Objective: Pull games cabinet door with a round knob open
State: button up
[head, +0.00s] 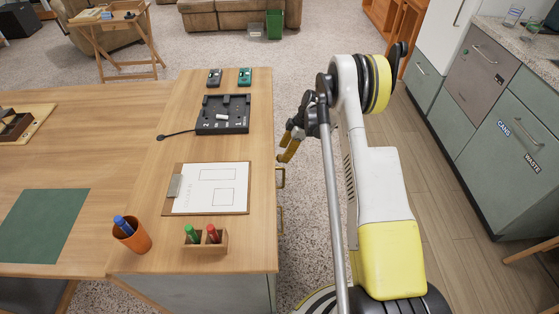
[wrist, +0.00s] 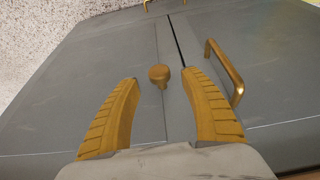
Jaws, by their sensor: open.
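In the wrist view a grey cabinet door (wrist: 95,75) carries a round brass knob (wrist: 159,73) near a dark vertical gap at its right edge. The door looks closed. My gripper (wrist: 160,82) is open, its two yellow fingers spread to the left and right of the knob, with the knob between and a little beyond the tips. I cannot tell how far the tips are from the door. In the head view my gripper (head: 287,150) is beside the right edge of the wooden-topped cabinet; the knob is hidden there.
A brass bar handle (wrist: 226,72) stands out close to the right finger. Two brass handles show on the cabinet side, one (head: 281,178) below my gripper. The wooden top (head: 150,130) holds a clipboard (head: 207,188), a black tray and a pen cup. Wooden floor (head: 440,200) is clear at right.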

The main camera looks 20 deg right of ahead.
aim_at(280, 158)
jog(key=b+x, duration=0.1)
jog(key=x, duration=0.3)
jog(key=shift+f, duration=0.1)
grip_shut()
